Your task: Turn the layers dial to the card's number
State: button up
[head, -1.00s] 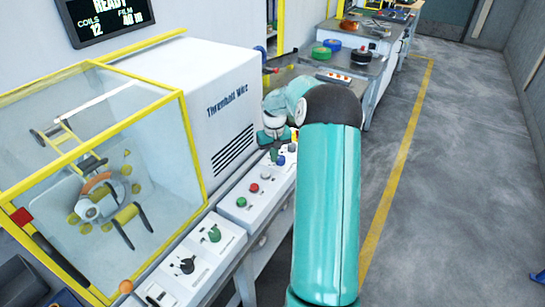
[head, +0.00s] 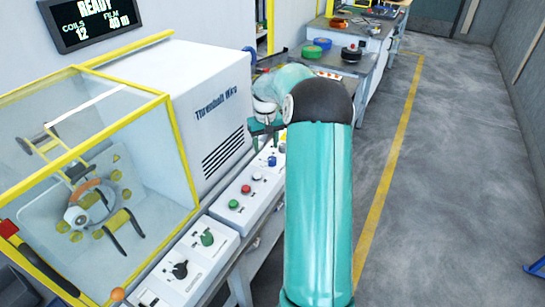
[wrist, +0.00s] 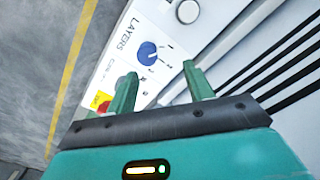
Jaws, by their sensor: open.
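The blue layers dial (wrist: 147,53) sits on a pale panel beside the printed word LAYERS, with small marks around it. It also shows in the head view (head: 272,160), past my arm. My gripper (wrist: 159,69) is open and empty, its two green fingers above the panel near the dial, which appears just beyond the fingertips. In the head view my gripper (head: 266,132) hangs over the far end of the control row. A yellow patch (wrist: 98,99) lies beside the left finger; whether it is the card I cannot tell. No card number is readable.
A white knob (wrist: 188,11) is near the dial. The panel row also holds a red button (head: 246,189), a green button (head: 233,204), a black dial (head: 180,270) and a green dial (head: 207,238). The white machine housing (head: 205,105) stands close on the left.

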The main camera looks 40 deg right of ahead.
notch_tip(320, 180, up, 10)
jog(key=shift+w+a, duration=0.15)
jog(key=shift+w, duration=0.05)
dwell(1.2)
jog(key=shift+r, duration=0.15)
notch_tip(320, 180, up, 14)
dwell(0.7)
